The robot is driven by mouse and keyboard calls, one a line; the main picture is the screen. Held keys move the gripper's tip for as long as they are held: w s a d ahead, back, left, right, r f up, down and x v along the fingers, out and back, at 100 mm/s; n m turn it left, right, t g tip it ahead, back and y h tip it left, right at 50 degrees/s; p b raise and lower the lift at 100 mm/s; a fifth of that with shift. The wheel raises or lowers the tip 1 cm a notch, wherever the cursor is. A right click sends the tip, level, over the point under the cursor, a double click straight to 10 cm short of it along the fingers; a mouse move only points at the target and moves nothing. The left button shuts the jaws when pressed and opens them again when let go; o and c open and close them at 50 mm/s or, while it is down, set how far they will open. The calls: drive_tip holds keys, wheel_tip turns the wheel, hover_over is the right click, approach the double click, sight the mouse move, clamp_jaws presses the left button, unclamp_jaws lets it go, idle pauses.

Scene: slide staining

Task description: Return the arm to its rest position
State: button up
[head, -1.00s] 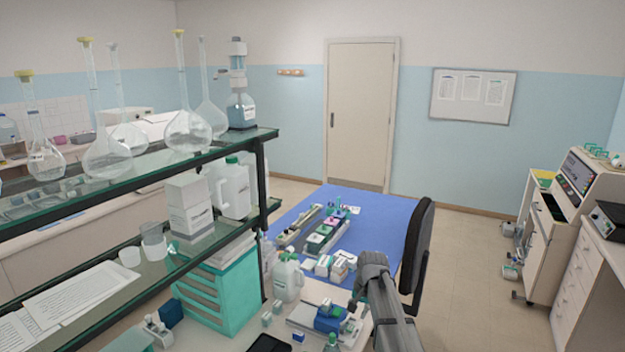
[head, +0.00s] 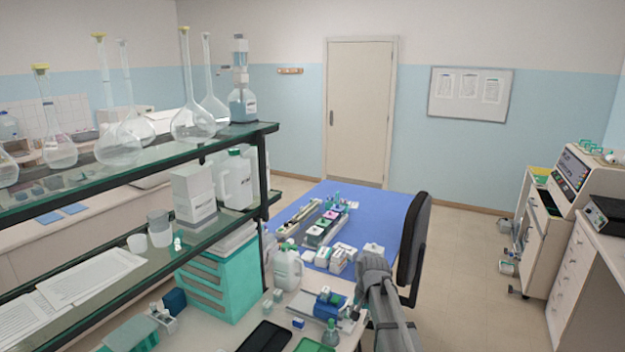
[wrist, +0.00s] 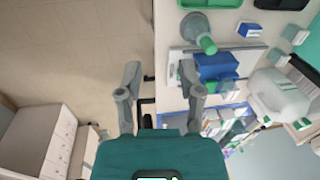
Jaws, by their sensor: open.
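My gripper (wrist: 161,97) shows in the wrist view with its two fingers apart and nothing between them. It hangs over the edge of the white bench (wrist: 172,18), with floor under its left finger and the bench side under its right finger. A blue device on a pale plate (wrist: 215,68) lies just right of the right finger; I cannot tell the height gap. In the head view my grey arm rises at the lower middle, beside the bench and the chair (head: 414,240). The fingers cannot be made out there.
A white jug (head: 287,268) and a teal drawer unit (head: 222,288) stand on the bench near the glass shelf (head: 150,160) with flasks. A blue-topped table (head: 372,210) with racks lies beyond. Open floor (head: 465,270) lies right, before the cabinets (head: 580,260).

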drive_tip(key=s+d+f+n+b, duration=0.1)
drive_tip(key=s+f+b, duration=0.3)
drive_tip(key=s, duration=0.6)
drive_tip(key=s+d+f+n+h+b, duration=0.1)
drive_tip(key=s+d+f+n+b, duration=0.1)
drive_tip(key=s, duration=0.9)
wheel_tip(320, 180, down, 3)
drive_tip(key=shift+s+d+n+g+h+b, duration=0.15)
drive_tip(key=shift+n+g+h+b, duration=0.2)
drive_tip(key=shift+n+b, duration=0.75)
